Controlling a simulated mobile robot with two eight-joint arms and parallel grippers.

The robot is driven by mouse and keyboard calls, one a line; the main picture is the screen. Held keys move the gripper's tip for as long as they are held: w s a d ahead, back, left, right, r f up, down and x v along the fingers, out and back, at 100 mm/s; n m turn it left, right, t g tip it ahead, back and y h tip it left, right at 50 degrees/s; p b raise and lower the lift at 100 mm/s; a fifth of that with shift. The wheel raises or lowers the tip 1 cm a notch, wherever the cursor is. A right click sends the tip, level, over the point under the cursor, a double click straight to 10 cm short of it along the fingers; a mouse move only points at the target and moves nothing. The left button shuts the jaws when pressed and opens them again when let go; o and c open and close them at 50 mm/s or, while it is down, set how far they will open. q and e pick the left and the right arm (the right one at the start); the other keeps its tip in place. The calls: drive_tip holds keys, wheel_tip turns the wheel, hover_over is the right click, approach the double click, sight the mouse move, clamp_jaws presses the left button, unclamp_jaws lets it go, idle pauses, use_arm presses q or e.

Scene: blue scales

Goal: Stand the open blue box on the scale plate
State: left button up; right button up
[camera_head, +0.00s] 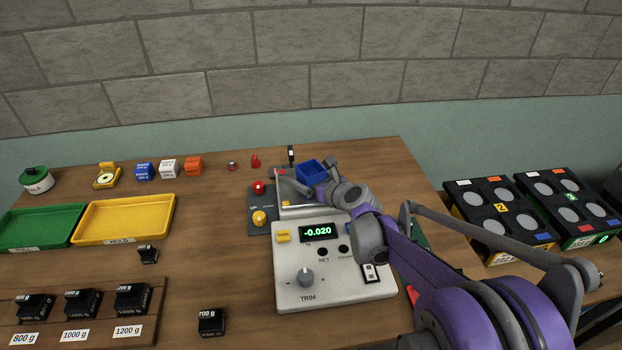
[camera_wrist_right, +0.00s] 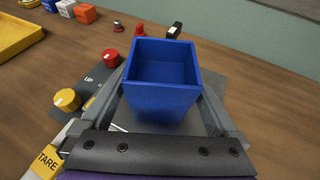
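The open blue box (camera_head: 312,172) is upright over the scale plate (camera_head: 290,210), at the back of the scale (camera_head: 335,275). In the right wrist view the box (camera_wrist_right: 162,112) shows its empty inside. My right gripper (camera_head: 308,178) has a finger on each side of the box, and both fingers appear to touch it. Its fingers also show in the right wrist view (camera_wrist_right: 165,90). The box hides much of the plate, and I cannot tell whether its bottom touches it. The scale display (camera_head: 318,232) reads -0.020. My left gripper is out of view.
Left of the plate are a red knob (camera_head: 258,187) and a yellow knob (camera_head: 259,218). Coloured cubes (camera_head: 168,168) stand farther left, behind the yellow tray (camera_head: 125,220) and green tray (camera_head: 40,227). Black weights (camera_head: 82,303) stand front left. Black units (camera_head: 500,220) lie right.

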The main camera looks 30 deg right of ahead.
drive_tip(key=shift+r, duration=0.25)
drive_tip(key=v, duration=1.1)
drive_tip(key=shift+s+p, duration=0.3)
drive_tip(key=shift+s, duration=0.15)
idle(1.4)
